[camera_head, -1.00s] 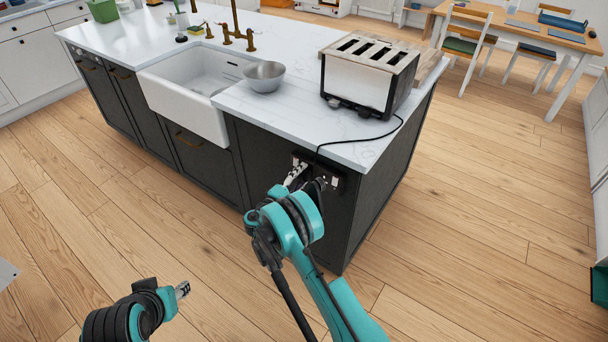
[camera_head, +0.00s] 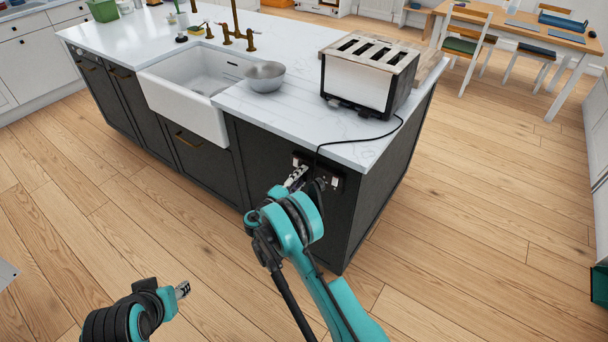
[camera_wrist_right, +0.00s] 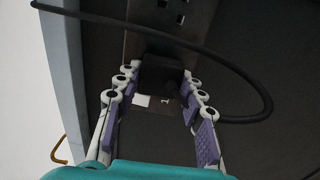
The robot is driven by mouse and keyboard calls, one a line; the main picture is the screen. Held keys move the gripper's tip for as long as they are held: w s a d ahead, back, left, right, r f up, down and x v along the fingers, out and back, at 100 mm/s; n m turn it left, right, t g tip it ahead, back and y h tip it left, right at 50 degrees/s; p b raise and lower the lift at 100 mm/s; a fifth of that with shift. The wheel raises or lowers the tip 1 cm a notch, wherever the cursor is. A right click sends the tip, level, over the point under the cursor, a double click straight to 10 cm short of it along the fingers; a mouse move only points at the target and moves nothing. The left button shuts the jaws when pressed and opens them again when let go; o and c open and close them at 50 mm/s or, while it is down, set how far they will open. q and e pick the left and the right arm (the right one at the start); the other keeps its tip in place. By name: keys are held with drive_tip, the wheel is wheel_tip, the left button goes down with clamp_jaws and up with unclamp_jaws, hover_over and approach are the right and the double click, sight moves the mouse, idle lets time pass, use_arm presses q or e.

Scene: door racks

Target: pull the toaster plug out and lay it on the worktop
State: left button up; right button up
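The black toaster plug (camera_wrist_right: 161,75) is at the socket plate (camera_head: 330,178) on the island's dark end. In the wrist view its front is hidden, so its seating cannot be seen. My right gripper (camera_head: 305,178) is at the socket. In the wrist view its purple-padded fingers (camera_wrist_right: 161,88) lie close against both sides of the plug. The black cord (camera_head: 362,138) runs from the toaster (camera_head: 362,80) over the worktop edge down to the socket. The white marbled worktop (camera_head: 300,120) is above the gripper. My left gripper (camera_head: 183,290) is low over the floor, away from the island.
A metal bowl (camera_head: 264,77) stands on the worktop between the sink (camera_head: 185,105) and the toaster. A wooden board (camera_head: 432,62) lies behind the toaster. Open wooden floor (camera_head: 470,220) lies to the right.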

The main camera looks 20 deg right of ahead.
clamp_jaws()
drive_tip(key=shift+v, duration=3)
drive_tip(key=v, duration=0.3)
wheel_tip(320, 180, up, 21)
drive_tip(key=p, duration=1)
idle(0.4)
drive_tip(key=w+a+b, duration=0.2)
drive_tip(key=w+a, duration=0.9)
drive_tip(key=w, duration=0.3)
drive_tip(key=shift+w+b, duration=0.2)
drive_tip(key=shift+b, duration=0.1)
idle(1.0)
